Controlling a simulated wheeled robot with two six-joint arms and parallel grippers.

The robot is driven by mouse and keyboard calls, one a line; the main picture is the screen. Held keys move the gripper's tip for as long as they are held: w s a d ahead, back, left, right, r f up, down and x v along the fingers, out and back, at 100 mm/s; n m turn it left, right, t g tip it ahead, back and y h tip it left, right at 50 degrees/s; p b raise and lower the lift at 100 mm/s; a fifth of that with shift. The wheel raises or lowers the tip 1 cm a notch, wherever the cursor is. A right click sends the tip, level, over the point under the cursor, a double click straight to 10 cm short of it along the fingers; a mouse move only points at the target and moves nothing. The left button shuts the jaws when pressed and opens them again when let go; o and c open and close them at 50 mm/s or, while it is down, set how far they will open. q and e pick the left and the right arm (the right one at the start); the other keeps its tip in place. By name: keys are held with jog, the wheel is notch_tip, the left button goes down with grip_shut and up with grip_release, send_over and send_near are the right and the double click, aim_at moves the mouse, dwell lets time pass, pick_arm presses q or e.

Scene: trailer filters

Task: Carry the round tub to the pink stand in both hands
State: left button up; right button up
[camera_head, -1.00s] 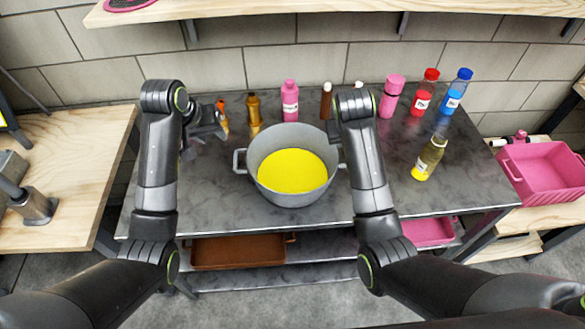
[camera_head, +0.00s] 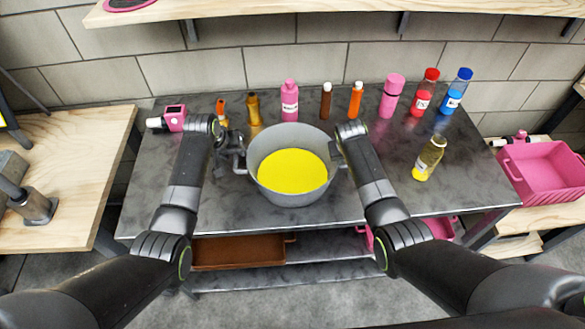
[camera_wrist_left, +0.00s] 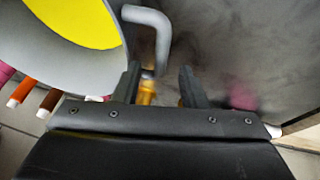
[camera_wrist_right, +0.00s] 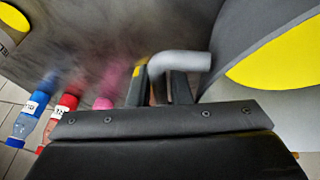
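The round tub (camera_head: 290,194) is a grey pot with a yellow inside bottom. It stands upright on the dark table, with a handle on each side. My left gripper (camera_head: 232,155) is open at the left handle; in the left wrist view the bent grey handle (camera_wrist_left: 150,20) reaches between its separated fingers (camera_wrist_left: 160,80). My right gripper (camera_head: 338,150) is at the right handle; in the right wrist view its fingers (camera_wrist_right: 160,85) sit close on both sides of the grey handle (camera_wrist_right: 185,61). I cannot identify the pink stand for certain.
Several bottles, including a pink one (camera_head: 289,102) and a red one (camera_head: 425,95), line the table's back. A pink crate (camera_head: 548,172) is at far right. A pink-edged round piece (camera_head: 128,5) lies on the upper shelf.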

pick_arm(q)
jog(key=shift+w+d+f, duration=0.1)
jog(key=shift+w+f, duration=0.05)
jog(key=shift+f, duration=0.4)
pick_arm(e)
jog(key=shift+w+d+f, duration=0.15)
jog(key=shift+f, duration=0.4)
pick_arm(q)
jog(key=c, duration=0.4)
pick_arm(e)
jog(key=c, duration=0.4)
pick_arm(q)
grip_shut()
